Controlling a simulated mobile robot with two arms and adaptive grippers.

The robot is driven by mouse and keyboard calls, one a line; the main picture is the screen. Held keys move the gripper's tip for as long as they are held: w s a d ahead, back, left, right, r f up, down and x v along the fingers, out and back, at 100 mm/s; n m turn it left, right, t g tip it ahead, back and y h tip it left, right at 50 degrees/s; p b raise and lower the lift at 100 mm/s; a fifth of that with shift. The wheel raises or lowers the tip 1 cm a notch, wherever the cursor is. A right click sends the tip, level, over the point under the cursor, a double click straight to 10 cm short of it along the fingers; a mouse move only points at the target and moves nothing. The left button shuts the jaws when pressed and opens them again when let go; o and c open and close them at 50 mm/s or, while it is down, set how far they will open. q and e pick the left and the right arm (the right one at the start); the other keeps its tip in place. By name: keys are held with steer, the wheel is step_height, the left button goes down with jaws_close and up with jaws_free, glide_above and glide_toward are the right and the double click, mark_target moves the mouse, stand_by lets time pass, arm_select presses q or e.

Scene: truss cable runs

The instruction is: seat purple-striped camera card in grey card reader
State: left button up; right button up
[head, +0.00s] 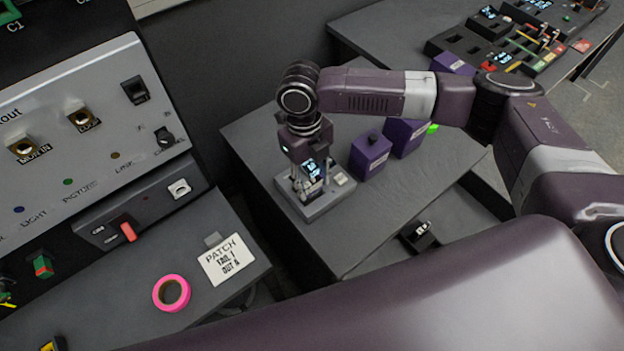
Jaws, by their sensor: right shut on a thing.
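The grey card reader (318,204) stands on the grey table in the middle of the head view, with a small lit screen and a pale button on its top. My right gripper (309,187) points down directly over the reader's top, its fingertips close to the surface. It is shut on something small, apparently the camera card. The fingers mostly hide it, and no purple stripe can be made out. I cannot tell whether the card is in the slot or just above it. My left gripper is not in view.
Two purple boxes (370,154) stand right of the reader. A control panel (85,140) rises at left, with pink tape (171,293) and a "PATCH" note (227,260) on the ledge. A dark tray (420,236) lies lower right. Table in front of the boxes is clear.

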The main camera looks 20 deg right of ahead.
steer(key=shift+f, duration=0.65)
stand_by(0.8)
steer(key=o, duration=1.6)
steer(key=shift+c, duration=0.2)
step_height(320, 180, up, 8)
steer(key=p, duration=0.8)
steer(key=shift+f, duration=0.2)
steer(key=shift+f, duration=0.1)
